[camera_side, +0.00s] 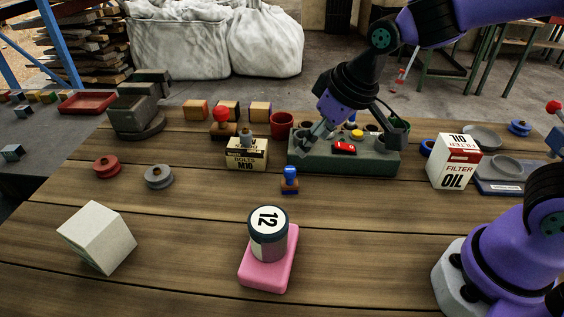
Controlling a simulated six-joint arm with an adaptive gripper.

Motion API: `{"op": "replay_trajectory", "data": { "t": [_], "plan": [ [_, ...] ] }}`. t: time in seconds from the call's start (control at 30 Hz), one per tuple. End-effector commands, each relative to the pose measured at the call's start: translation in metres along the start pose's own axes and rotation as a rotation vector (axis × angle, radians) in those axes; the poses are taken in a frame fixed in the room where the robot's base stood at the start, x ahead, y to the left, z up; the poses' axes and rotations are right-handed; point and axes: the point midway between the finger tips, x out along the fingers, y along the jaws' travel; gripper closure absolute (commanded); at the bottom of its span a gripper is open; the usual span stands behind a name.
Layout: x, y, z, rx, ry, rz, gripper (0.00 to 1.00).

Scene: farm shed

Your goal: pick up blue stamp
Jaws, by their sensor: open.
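My gripper (309,143) is open and empty, tilted down to the left. It hangs above and behind the stamp, near the left end of a green block with sockets. The gripper's fingers are small and partly blend with the block behind them. Nothing covers the stamp in this view.
The green block (345,164) stands behind the stamp, and a bolts box (247,157) stands to its left. A jar on a pink block (268,262) is in front. An oil filter box (454,163) is at right. The table right of the stamp is clear.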

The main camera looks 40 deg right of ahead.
Motion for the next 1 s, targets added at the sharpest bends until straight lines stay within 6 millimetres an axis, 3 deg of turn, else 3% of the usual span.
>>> {"op": "replay_trajectory", "data": {
  "t": [0.3,0.57,0.8,1.0],
  "plan": [
    [0.049,-0.008,-0.004,-0.018,-0.013,-0.007,0.36],
    [0.073,-0.006,-0.004,-0.017,-0.011,-0.007,0.36],
    [0.109,-0.004,-0.003,-0.017,-0.010,-0.007,0.36],
    [0.118,-0.004,-0.003,-0.017,-0.007,-0.007,0.36]
  ]
}}
